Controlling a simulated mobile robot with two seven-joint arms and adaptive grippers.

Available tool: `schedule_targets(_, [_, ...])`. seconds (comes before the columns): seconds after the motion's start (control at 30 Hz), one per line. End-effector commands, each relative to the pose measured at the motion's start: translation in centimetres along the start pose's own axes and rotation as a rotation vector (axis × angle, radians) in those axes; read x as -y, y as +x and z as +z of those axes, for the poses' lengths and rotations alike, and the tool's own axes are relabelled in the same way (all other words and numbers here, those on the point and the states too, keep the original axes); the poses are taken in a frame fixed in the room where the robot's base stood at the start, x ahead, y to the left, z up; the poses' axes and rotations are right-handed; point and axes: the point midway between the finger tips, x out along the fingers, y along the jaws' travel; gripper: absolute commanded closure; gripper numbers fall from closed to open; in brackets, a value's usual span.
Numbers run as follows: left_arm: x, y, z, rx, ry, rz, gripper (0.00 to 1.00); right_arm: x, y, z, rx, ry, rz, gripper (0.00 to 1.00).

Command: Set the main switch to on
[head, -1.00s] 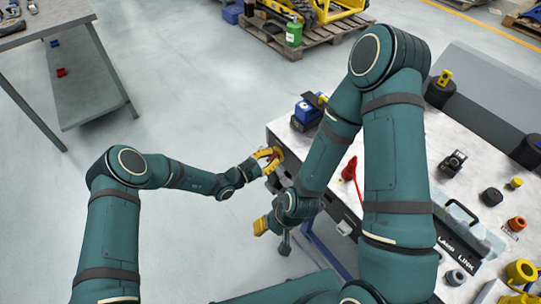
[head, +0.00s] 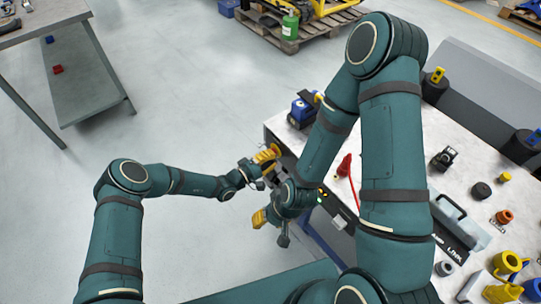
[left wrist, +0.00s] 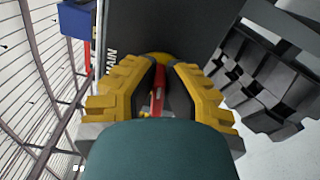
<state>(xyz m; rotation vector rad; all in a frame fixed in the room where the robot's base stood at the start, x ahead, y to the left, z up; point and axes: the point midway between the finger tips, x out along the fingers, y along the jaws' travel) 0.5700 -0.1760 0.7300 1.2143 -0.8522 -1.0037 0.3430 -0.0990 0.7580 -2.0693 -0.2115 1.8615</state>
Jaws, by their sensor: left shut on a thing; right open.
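The main switch has a red handle (left wrist: 158,80) in front of a yellow disc (left wrist: 152,58), on a dark panel (left wrist: 195,25) with partly hidden white lettering. My left gripper (head: 268,155) is at the near left end of the bench. Its yellow fingers (left wrist: 160,85) are shut on the red handle, one on each side, and hide much of it. The handle's exact angle is hard to tell. My right gripper (head: 271,229) is open and empty, below the left one in the head view, beside the bench front.
The bench top (head: 415,160) holds a blue device (head: 304,108), a red tool (head: 344,166), a grey toolbox (head: 462,220) and several small parts. A dark ribbed form (left wrist: 270,80) stands close by at right in the wrist view. Open floor lies left of the bench.

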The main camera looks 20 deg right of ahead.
Motion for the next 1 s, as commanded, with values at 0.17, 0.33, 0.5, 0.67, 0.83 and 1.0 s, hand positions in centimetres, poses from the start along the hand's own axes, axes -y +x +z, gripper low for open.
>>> schedule_targets(0.17, [0.18, 0.05, 0.08, 0.001, 0.088, -0.001, 1.00, 0.19, -0.51, -0.06, -0.001, 0.001, 0.000, 0.53])
schedule_targets(0.33, [0.35, 0.06, 0.12, 0.002, 0.138, -0.001, 1.00, 0.26, -0.69, -0.18, -0.004, 0.002, 0.000, 0.53])
schedule_targets(0.5, [0.42, 0.05, 0.09, 0.002, 0.161, -0.002, 1.00, 0.28, -0.75, -0.23, -0.005, 0.002, 0.001, 0.53])
schedule_targets(0.67, [0.45, 0.05, 0.07, 0.002, 0.165, -0.002, 1.00, 0.28, -0.75, -0.24, -0.005, 0.002, 0.001, 0.53])
schedule_targets(0.83, [0.46, 0.04, 0.07, 0.001, 0.165, -0.002, 1.00, 0.28, -0.75, -0.24, -0.005, 0.002, 0.001, 0.53])
schedule_targets(1.0, [0.45, 0.03, 0.05, 0.001, 0.164, -0.002, 0.59, 0.28, -0.75, -0.24, -0.005, 0.002, 0.001, 0.53])
